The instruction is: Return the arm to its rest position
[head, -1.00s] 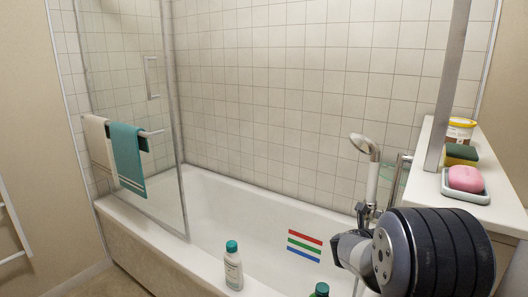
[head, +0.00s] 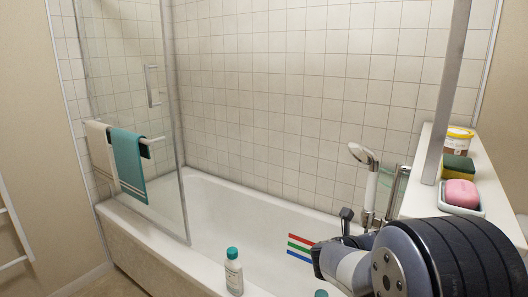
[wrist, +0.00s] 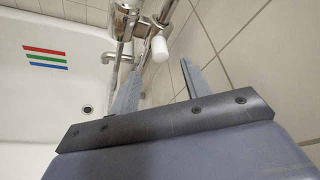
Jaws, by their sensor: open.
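My gripper (wrist: 158,64) shows in the wrist view with its two grey fingers apart and nothing between them. The tap fittings (wrist: 145,30) and a tiled wall lie beyond the fingers. In the head view my arm reaches in from the lower right, in front of the tap end of the bathtub (head: 205,255). The fingers cannot be made out clearly there.
A white bottle with a teal cap (head: 234,272) stands at the tub's near rim. Another teal cap (head: 321,294) shows at the bottom edge. A ledge at right bears pink soap (head: 461,193), a sponge (head: 457,168) and a tub (head: 458,141). A hand shower (head: 371,185) stands behind my arm.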

